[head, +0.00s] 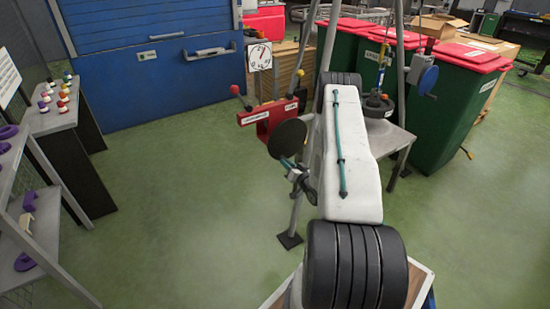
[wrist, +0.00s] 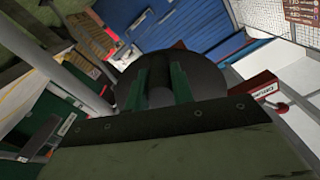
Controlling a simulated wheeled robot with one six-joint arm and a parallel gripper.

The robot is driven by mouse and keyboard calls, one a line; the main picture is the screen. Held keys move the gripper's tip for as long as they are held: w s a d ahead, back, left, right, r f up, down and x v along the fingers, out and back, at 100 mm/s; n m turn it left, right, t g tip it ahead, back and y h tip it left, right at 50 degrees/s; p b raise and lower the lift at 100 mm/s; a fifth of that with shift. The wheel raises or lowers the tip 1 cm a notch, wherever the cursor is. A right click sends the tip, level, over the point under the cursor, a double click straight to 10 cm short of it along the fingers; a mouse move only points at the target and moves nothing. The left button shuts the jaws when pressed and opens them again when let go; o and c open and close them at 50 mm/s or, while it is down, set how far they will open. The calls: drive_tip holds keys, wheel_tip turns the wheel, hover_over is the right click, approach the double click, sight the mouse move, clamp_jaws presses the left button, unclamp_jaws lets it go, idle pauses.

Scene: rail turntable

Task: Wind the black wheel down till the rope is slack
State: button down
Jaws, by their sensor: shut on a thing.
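The black wheel (head: 285,138) is a flat round disc left of my arm in the head view. It fills the middle of the wrist view as a dark disc (wrist: 208,82). My gripper (head: 289,164) is at the wheel's lower edge. In the wrist view its green-sided fingers (wrist: 160,90) are shut on a dark upright handle in front of the disc. A round black weight (head: 378,104) sits on a grey stand (head: 398,140) behind my arm. A thin yellow and blue piece (head: 383,60) rises above it. I cannot tell whether the rope is taut or slack.
A blue wheel (head: 428,79) is at the right. Green bins (head: 450,110) stand at right, shelves (head: 25,220) at left. The left floor is clear.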

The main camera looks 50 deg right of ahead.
drive_tip(key=shift+d, duration=0.15)
drive_tip(key=shift+s+d+f+n, duration=0.2)
drive_tip(key=shift+d+n, duration=0.2)
drive_tip(key=shift+n, duration=0.15)
drive_tip(key=shift+s+d+f+n, duration=0.1)
drive_tip(key=shift+d+f+n, duration=0.05)
drive_tip(key=shift+d+n, duration=0.35)
drive_tip(key=shift+s+d+n, duration=0.15)
drive_tip(key=shift+d+n, duration=0.65)
drive_tip(key=shift+n, duration=0.45)
drive_tip(key=shift+d, duration=0.1)
drive_tip(key=shift+s+d+n, duration=0.2)
drive_tip(key=shift+d+n, duration=0.6)
drive_tip(key=shift+n, duration=0.4)
drive_tip(key=shift+d, duration=0.1)
drive_tip(key=shift+s+d+r+n, duration=0.15)
drive_tip(key=shift+d+n, duration=0.25)
drive_tip(key=shift+n, duration=0.2)
drive_tip(key=shift+s+d+r+n, duration=0.15)
drive_tip(key=shift+d+n, duration=0.2)
drive_tip(key=shift+n, duration=0.25)
drive_tip(key=shift+w, duration=0.1)
